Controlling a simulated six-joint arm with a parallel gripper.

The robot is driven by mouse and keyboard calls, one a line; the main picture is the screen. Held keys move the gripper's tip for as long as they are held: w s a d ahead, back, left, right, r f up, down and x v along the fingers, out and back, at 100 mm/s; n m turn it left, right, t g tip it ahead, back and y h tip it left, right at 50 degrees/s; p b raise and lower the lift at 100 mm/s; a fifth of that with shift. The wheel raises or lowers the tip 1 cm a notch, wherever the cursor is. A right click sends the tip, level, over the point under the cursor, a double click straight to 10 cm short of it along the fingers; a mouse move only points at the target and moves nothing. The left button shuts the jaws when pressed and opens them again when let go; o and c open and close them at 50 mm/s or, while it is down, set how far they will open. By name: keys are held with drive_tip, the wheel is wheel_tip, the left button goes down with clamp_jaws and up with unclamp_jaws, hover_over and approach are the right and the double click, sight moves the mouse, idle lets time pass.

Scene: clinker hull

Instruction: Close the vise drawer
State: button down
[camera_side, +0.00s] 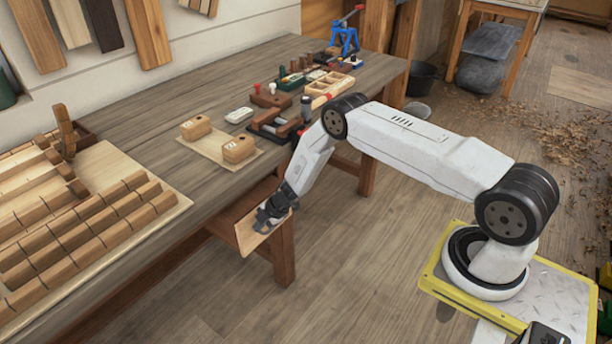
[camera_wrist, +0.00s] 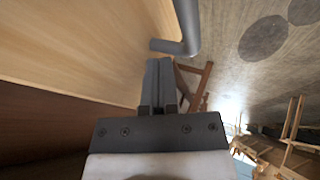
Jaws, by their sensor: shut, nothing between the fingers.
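The vise drawer (camera_side: 246,240) has a pale wooden front and stands out from under the front edge of the workbench, so it is partly open. Its pale front (camera_wrist: 70,45) fills the upper left of the wrist view. A grey bent bar, the drawer's handle (camera_wrist: 187,22), runs along the front. My gripper (camera_side: 268,216) is at the drawer front, with its fingers (camera_wrist: 159,64) together and empty. The fingertips are just below the bar's bent end in the wrist view; I cannot tell whether they touch it.
The workbench (camera_side: 160,120) carries a board with two wooden blocks (camera_side: 238,148), a tray of wooden strips (camera_side: 75,235), and several tools towards the back. A bench leg (camera_side: 284,252) stands beside the drawer. The floor (camera_side: 340,270) in front is clear.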

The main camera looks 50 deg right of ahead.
drive_tip(key=shift+w, duration=0.5)
drive_tip(key=shift+s, duration=0.2)
drive_tip(key=s+d+r, duration=0.3)
drive_tip(key=s+r, duration=0.5)
drive_tip(key=shift+s+d, duration=0.4)
idle(0.5)
